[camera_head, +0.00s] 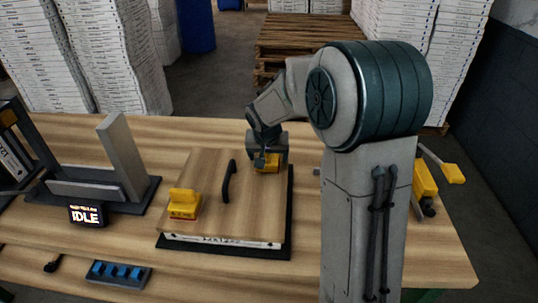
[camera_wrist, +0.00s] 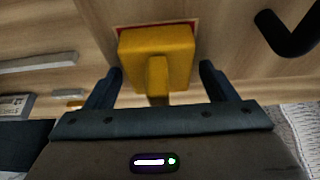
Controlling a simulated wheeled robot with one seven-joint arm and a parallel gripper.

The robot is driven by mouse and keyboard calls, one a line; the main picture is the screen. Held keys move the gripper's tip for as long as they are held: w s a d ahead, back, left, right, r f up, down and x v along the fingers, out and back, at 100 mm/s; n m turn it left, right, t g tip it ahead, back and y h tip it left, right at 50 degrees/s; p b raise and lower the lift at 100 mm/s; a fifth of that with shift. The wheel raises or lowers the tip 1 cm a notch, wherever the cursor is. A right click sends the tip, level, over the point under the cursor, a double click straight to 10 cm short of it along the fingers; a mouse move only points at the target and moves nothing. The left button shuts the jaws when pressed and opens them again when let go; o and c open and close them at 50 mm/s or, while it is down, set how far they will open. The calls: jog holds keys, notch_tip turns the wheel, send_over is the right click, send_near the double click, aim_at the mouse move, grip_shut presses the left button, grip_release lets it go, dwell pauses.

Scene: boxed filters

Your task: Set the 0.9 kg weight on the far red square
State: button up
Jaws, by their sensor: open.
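A yellow weight (camera_head: 267,167) stands upright at the far right of a wooden board (camera_head: 205,170). In the wrist view this weight (camera_wrist: 157,48) sits on a red square (camera_wrist: 122,29), whose edges show around its base. My gripper (camera_head: 268,152) is at this weight, with its two fingers (camera_wrist: 160,72) apart on either side of the weight's narrow grip, not visibly touching it. A second yellow weight (camera_head: 184,203) stands at the near left of the board, with red at its base. I cannot read a mass on either weight.
A black handle (camera_head: 229,181) rises from the board between the weights, and also shows in the wrist view (camera_wrist: 288,38). A grey upright fixture (camera_head: 120,155) and an IDLE display (camera_head: 88,214) stand left. A blue-socketed block (camera_head: 118,273) lies in front. Yellow tools (camera_head: 425,180) lie right.

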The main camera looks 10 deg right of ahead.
jog(key=v, duration=1.1)
jog(key=s+f+n, duration=0.1)
jog(key=s, duration=1.1)
jog(key=s+d+f+n+g+y, duration=0.1)
jog(key=s+f+n, duration=0.1)
jog(key=s, duration=1)
jog(key=shift+s+d+n+b, duration=0.2)
jog(key=shift+s+n+b, duration=0.1)
jog(key=shift+f, duration=0.15)
